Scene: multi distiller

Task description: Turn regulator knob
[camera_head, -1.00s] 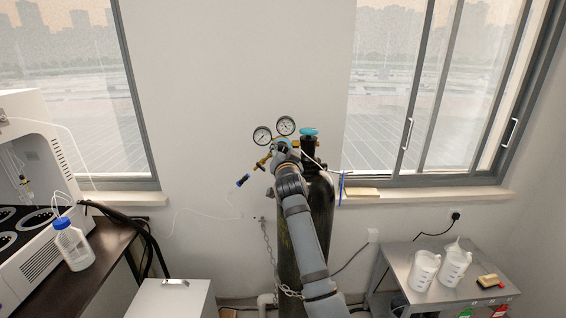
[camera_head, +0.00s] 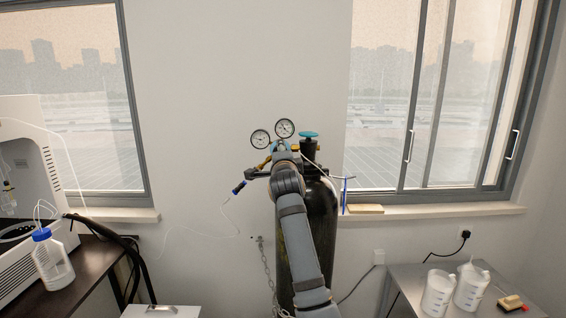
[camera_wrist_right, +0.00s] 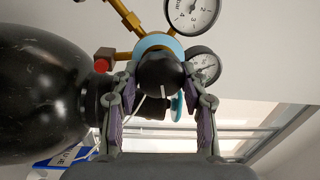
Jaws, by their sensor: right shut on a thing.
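The regulator's round black knob (camera_wrist_right: 160,74) with a white mark sits in front of a light-blue ring in the right wrist view. My right gripper (camera_wrist_right: 161,78) is shut on it, with a fingertip at each side. In the head view my wrist hides the knob and most of the gripper. The brass regulator (camera_wrist_right: 121,25) carries two gauges: an upper gauge (camera_wrist_right: 193,14) and a lower gauge (camera_wrist_right: 204,66). The gauges also stand above my wrist in the head view (camera_head: 285,128). My left gripper is not in view.
The black gas cylinder (camera_head: 322,215) stands beside my right arm, with a turquoise valve wheel (camera_head: 308,134) on top. A metal table (camera_head: 420,277) with white jugs (camera_head: 437,292) is at right. A blue-capped bottle (camera_head: 52,262) stands on the dark bench at left.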

